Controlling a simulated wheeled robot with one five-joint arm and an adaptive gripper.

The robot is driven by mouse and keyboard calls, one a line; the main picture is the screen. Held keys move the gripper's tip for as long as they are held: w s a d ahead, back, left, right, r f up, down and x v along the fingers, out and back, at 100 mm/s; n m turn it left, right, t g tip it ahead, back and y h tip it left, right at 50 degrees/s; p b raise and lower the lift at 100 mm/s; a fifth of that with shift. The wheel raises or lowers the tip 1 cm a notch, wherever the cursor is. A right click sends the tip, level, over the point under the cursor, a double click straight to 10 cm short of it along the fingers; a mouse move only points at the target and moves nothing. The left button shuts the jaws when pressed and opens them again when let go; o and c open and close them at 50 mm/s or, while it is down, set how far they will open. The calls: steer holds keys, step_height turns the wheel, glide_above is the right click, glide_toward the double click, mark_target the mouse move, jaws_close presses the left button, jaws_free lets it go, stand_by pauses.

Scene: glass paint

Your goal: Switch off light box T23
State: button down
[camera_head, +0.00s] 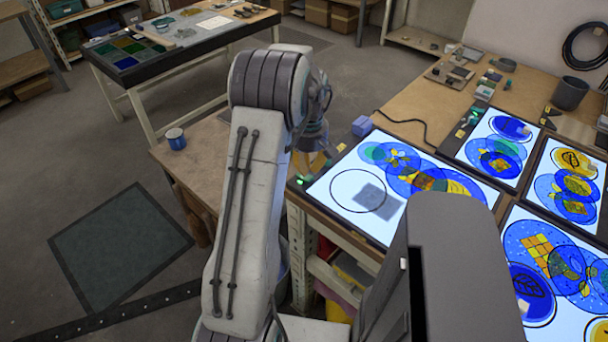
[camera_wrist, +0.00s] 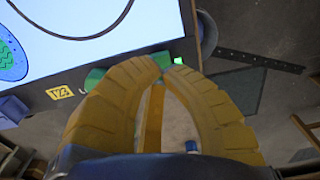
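Light box T23 (camera_head: 325,193) is lit white, with blue, teal and yellow round glass designs and a black ring on it. In the wrist view its panel (camera_wrist: 50,40) glows at the upper left, and a yellow T23 tag (camera_wrist: 60,92) is on its edge. A green switch part (camera_wrist: 95,77) shows on that edge, with a bright green light (camera_wrist: 178,60) just beyond my fingertips. My gripper (camera_wrist: 164,65) has its yellow fingertips together, over or against the switch; contact cannot be told. In the head view my gripper (camera_head: 325,160) is above the box's near-left corner.
Several other lit light boxes (camera_head: 497,135) fill the bench on the right. A blue block (camera_head: 362,126) stands by T23's far corner. A blue cup (camera_head: 176,138) is on the wooden surface to the left. A dark cup (camera_head: 570,93) stands farther back.

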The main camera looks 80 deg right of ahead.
mark_target(308, 177)
steer(key=shift+f+b, duration=1.05)
steer(key=shift+f, duration=0.45)
stand_by(0.7)
steer(key=shift+r, duration=0.15)
steer(key=shift+r+p, duration=2.75)
steer(key=shift+r, duration=0.7)
